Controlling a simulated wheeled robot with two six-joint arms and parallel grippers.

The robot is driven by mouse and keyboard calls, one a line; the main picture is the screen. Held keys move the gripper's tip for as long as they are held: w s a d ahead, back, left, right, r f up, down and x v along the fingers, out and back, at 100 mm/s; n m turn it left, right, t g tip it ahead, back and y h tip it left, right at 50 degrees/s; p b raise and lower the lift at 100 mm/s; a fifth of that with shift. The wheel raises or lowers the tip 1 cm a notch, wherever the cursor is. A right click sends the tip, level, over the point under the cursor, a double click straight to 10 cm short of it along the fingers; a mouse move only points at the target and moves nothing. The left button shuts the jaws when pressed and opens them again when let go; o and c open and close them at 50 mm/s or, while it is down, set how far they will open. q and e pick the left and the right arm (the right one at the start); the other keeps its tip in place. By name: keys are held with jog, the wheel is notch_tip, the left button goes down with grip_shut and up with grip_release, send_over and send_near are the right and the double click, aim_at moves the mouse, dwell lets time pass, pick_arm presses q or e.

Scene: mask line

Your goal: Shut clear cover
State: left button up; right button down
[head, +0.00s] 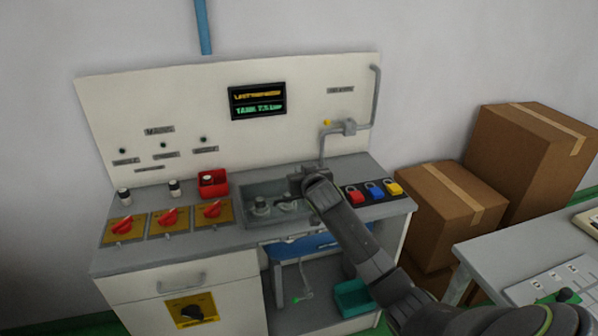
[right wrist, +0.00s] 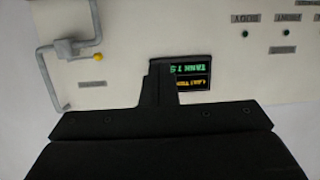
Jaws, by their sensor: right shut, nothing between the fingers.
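I cannot make out a clear cover for certain in either view. A red open-topped box (head: 221,188) with a pale round piece in it stands on the grey counter (head: 228,222); any clear part on it is too small to tell. My right gripper (head: 303,178) is over the right part of the sunken grey basin (head: 252,192), apart from the red box, and hides part of the basin. In the right wrist view its dark fingers (right wrist: 157,84) are together and empty, in front of the white back panel. My left gripper is not in view.
The back panel (head: 200,105) carries a lit display (head: 257,101) and a grey pipe (head: 374,95). Red knobs (head: 168,217) line the counter's left front. Coloured padlocks (head: 374,190) lie right of my gripper. Cardboard boxes (head: 450,200) and a table (head: 515,250) stand at right.

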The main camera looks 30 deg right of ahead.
jog(key=s+f+t+b, duration=0.3)
jog(key=f+b, duration=0.4)
jog(key=b, duration=0.2)
jog(key=shift+a+h, duration=0.35)
jog(key=shift+h, duration=0.05)
jog(key=shift+s+f, duration=0.1)
notch_tip(320, 180, up, 5)
jog(key=w+p, duration=0.1)
jog(key=p, duration=0.3)
jog(key=f+b+v, duration=0.1)
jog(key=b+v, duration=0.1)
jog(key=v, duration=0.8)
jog(key=shift+f+b, duration=0.35)
